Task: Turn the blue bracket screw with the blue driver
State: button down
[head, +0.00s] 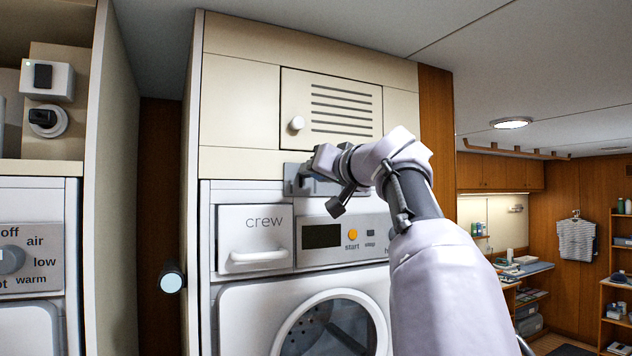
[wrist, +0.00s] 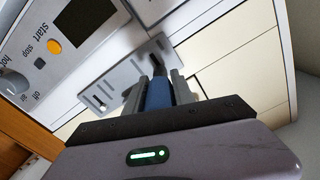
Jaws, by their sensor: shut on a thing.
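My gripper (wrist: 161,88) is shut on the blue driver (wrist: 158,95), whose blue handle shows between the two grey fingers in the wrist view. The driver's dark end (wrist: 156,64) points at the grey bracket (wrist: 122,82) fixed above the washer panel; I cannot tell whether it touches. One end of the bracket has a slot with a small dark mark (wrist: 99,107). No blue screw is visible; the driver or fingers may hide it. In the head view, my gripper (head: 318,160) is in front of the bracket (head: 291,180) and hides most of it, and the driver cannot be made out.
The washer's control panel (head: 343,237) and drawer with a white handle (head: 260,256) lie just below the bracket. A louvred cabinet door (head: 335,108) with a round knob (head: 297,123) is just above. A tall side panel stands at left; the room is open at right.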

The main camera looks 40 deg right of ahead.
jog(key=shift+n, duration=0.3)
jog(key=shift+r, duration=0.1)
jog(key=n+b, duration=0.1)
jog(key=n, duration=0.2)
jog(key=shift+s, duration=0.1)
jog(key=n, duration=0.2)
jog(key=shift+d+n, duration=0.1)
jog(key=shift+n, duration=0.2)
jog(key=shift+n, duration=1.2)
jog(key=shift+w, duration=0.8)
